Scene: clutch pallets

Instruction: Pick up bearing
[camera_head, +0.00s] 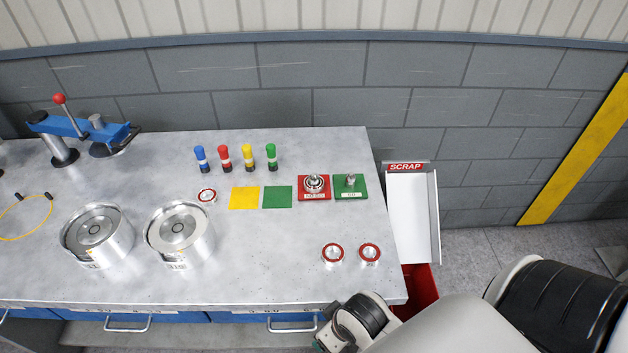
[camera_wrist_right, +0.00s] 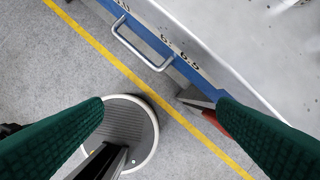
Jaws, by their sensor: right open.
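Two ring-shaped bearings with red seals, one left (camera_head: 332,254) and one right (camera_head: 370,254), lie side by side near the front right of the grey workbench (camera_head: 270,255). A similar red-ringed bearing (camera_head: 207,197) lies farther back, left of the yellow square. A metal bearing-like part (camera_head: 315,183) sits on the red plate. My right arm enters from the lower right of the head view, its wrist at the bench's front edge. My right gripper (camera_wrist_right: 160,100) is open and empty, its green fingers apart above the floor beside the bench. No bearing shows in the right wrist view. My left gripper is out of view.
Two large metal housings (camera_head: 97,236) (camera_head: 180,234) stand at left, near a blue press (camera_head: 80,130). Several coloured markers (camera_head: 249,157) stand at the back. A white scrap chute (camera_head: 412,215) and red bin (camera_head: 418,288) adjoin the right edge. A drawer handle (camera_wrist_right: 140,48) protrudes in front.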

